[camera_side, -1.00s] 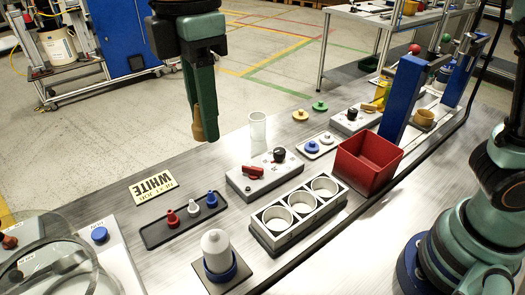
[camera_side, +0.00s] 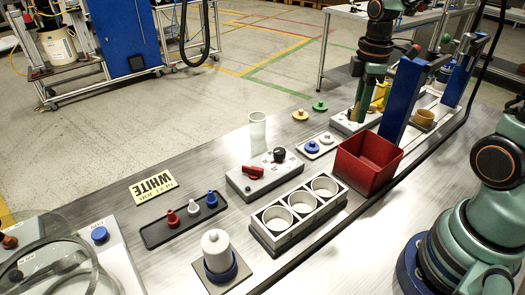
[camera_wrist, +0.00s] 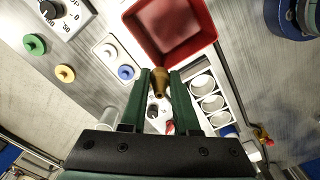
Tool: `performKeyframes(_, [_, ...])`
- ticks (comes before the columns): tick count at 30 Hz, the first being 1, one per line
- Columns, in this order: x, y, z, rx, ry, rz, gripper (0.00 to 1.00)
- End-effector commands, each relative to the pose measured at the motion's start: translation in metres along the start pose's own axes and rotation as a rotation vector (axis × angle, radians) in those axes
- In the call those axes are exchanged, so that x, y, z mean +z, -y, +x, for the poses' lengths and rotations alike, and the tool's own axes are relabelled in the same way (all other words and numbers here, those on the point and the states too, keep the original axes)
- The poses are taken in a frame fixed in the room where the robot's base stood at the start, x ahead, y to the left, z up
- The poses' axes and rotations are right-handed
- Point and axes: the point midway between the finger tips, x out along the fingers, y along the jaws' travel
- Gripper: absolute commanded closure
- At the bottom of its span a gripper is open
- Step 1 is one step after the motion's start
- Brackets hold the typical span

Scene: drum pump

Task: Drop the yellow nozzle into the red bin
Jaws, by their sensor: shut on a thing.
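My gripper (camera_side: 363,112) is shut on the yellow nozzle, which looks tan-brown (camera_wrist: 159,84) between the two green fingers (camera_wrist: 181,100) in the wrist view. In the side view the nozzle is hard to make out against the things behind it. The red bin (camera_side: 369,167) is an open square box on the table. My fingertips show above and behind the bin's back left side in the side view. In the wrist view the bin (camera_wrist: 172,32) lies just beyond the fingertips, with its empty floor showing.
A grey block with three white cups (camera_side: 304,201) is in front. A control box with red and black knobs (camera_side: 264,174) and a small tray with blue and white caps (camera_side: 320,145) lie left of the bin.

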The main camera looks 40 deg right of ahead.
Motion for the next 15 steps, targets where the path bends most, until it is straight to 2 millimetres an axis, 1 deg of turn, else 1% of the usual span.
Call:
performKeyframes(1, [0.019,0.0,0.006,-0.002,0.001,0.037,1.0])
performKeyframes(3, [0.037,0.0,0.013,-0.002,0.001,0.066,1.0])
performKeyframes(6, [0.055,0.002,0.02,0.0,0.0,0.096,1.0])
performKeyframes(10, [0.066,0.004,0.025,0.0,0.0,0.116,1.0])
performKeyframes(15, [0.068,0.005,0.036,-0.003,0.001,0.118,1.0])
